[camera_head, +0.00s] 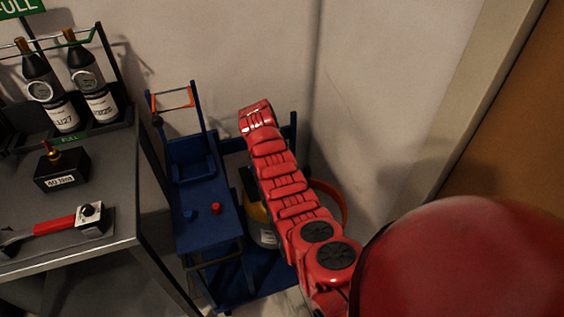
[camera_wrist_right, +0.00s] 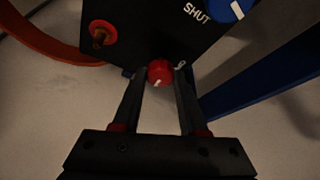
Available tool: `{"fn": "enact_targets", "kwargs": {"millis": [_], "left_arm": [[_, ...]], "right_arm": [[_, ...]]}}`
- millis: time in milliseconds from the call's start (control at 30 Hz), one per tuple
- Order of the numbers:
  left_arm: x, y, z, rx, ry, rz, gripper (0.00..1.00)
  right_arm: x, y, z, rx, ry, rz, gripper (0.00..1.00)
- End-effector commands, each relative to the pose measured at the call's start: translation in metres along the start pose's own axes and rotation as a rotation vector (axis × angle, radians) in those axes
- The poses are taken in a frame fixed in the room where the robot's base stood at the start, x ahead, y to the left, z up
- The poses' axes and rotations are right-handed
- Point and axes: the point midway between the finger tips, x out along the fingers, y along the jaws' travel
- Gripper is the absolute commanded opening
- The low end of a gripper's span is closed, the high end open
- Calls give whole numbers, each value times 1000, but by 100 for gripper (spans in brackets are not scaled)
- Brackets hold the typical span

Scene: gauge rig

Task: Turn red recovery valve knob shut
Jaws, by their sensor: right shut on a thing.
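The red recovery valve knob (camera_wrist_right: 160,71) sits low on a dark panel (camera_wrist_right: 160,38) in the right wrist view. A white mark shows on its lower face. My right gripper (camera_wrist_right: 158,78) is shut on this knob, with one finger on each side of it. White lettering reading SHUT stands above the knob on the panel, near a blue knob (camera_wrist_right: 229,9). In the head view my red right arm covers the panel and hides the gripper and knob. My left gripper is not in view.
A blue cart (camera_head: 205,220) stands beside a grey bench (camera_head: 110,240) holding a red-handled wrench (camera_head: 56,225), a black box (camera_head: 62,172) and two bottles (camera_head: 45,90).

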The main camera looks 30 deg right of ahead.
Motion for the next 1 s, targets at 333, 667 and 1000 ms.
{"fn": "enact_targets", "kwargs": {"millis": [333, 667, 1000], "left_arm": [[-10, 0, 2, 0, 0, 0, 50], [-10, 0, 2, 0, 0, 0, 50], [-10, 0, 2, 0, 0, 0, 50]], "right_arm": [[0, -1, 0, 55, 0, 22, 0], [0, -1, 0, 56, -1, 23, 0], [0, -1, 0, 56, 0, 24, 72]]}}
